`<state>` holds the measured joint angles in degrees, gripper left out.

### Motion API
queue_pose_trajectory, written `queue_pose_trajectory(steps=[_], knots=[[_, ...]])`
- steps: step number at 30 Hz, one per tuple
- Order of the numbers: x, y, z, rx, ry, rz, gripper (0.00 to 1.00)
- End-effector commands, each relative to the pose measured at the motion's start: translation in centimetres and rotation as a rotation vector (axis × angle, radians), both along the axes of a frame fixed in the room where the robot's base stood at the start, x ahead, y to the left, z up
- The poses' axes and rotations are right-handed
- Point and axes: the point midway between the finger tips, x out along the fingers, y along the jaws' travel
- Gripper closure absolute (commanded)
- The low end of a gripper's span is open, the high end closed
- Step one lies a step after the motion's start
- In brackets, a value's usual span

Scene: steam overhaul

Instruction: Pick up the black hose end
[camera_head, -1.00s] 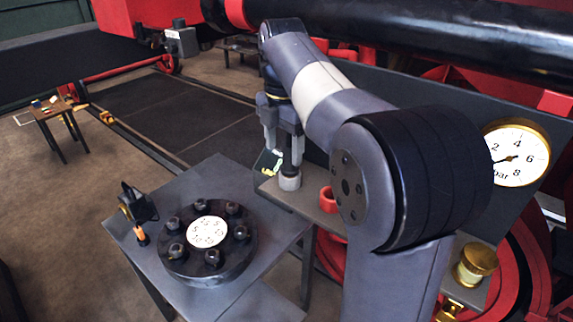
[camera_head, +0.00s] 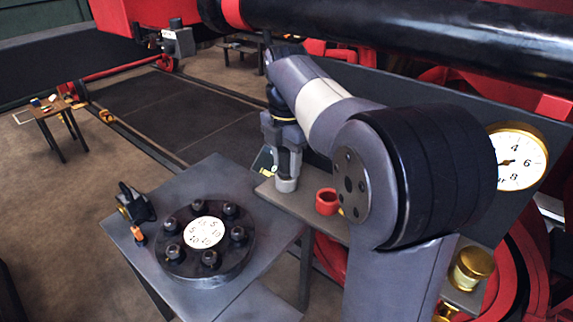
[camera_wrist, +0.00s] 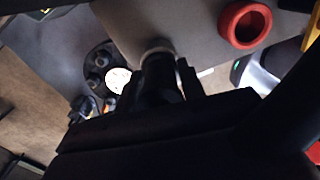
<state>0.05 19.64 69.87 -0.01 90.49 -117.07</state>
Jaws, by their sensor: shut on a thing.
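My gripper (camera_head: 285,160) points down over the grey shelf (camera_head: 298,205), right of the round flange. Its fingers are closed around the black hose end, which is mostly hidden between them in the head view. A light grey collar (camera_head: 286,184) shows below the fingertips, at the shelf's surface; I cannot tell whether it touches. In the wrist view the dark hose end (camera_wrist: 158,72) is between the dark fingers, with its pale ring beyond.
A red ring (camera_head: 327,201) lies on the shelf just right of the gripper. A bolted black flange (camera_head: 185,268) with a white dial sits on the grey table (camera_head: 250,240) at left. A gauge (camera_head: 517,158) and brass cap (camera_head: 472,267) stand to the right.

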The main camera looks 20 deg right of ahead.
Motion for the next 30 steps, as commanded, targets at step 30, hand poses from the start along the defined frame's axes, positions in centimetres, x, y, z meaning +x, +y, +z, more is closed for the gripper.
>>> queue_pose_trajectory(steps=[30], knots=[[-0.1,0.3,3.6,0.000,-0.004,0.002,0.95]])
